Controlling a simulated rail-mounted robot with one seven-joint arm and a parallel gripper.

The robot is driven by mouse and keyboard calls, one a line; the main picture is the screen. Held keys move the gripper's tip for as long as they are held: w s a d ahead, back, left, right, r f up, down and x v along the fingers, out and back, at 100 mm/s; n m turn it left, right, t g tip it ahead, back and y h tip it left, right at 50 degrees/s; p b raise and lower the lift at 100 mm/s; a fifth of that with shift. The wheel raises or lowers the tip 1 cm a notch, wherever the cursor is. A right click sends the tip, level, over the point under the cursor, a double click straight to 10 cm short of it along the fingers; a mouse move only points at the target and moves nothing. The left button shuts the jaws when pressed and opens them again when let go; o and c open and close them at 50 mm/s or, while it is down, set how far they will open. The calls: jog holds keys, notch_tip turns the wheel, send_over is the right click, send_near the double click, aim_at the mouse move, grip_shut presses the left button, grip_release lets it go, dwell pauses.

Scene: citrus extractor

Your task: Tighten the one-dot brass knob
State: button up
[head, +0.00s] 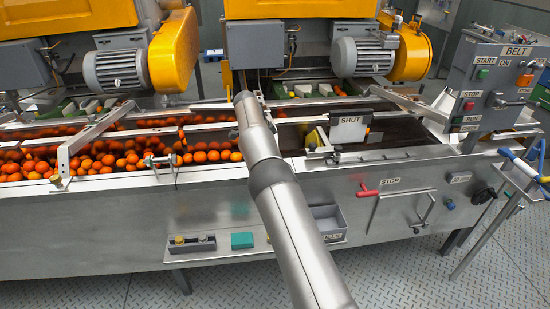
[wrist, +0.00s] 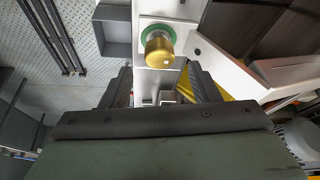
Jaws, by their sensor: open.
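A round brass knob (wrist: 158,50) sits on a green ring (wrist: 148,33) on a pale metal face in the wrist view. A small light mark shows on its lower right; I cannot tell surely whether it is the single dot. My gripper (wrist: 160,78) is open, with one dark finger at each side below the knob in the picture. The knob is just beyond the fingertips and roughly centred between them, with no contact visible. In the head view my arm crosses the machine's front, and I cannot make out the gripper or this knob there.
A grey open bin (head: 325,222) hangs on the front right of my arm. A red STOP handle (head: 367,190) and a white SHUT plate (head: 348,130) are to the right. Oranges (head: 100,160) fill the left belt. A small shelf block (head: 192,245) carries little knobs.

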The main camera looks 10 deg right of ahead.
jog(key=w+p+v, duration=0.1)
jog(key=p+v, duration=0.4)
jog(key=v, duration=0.7)
jog(key=shift+s+r+p, duration=0.4)
jog(key=shift+s, duration=0.15)
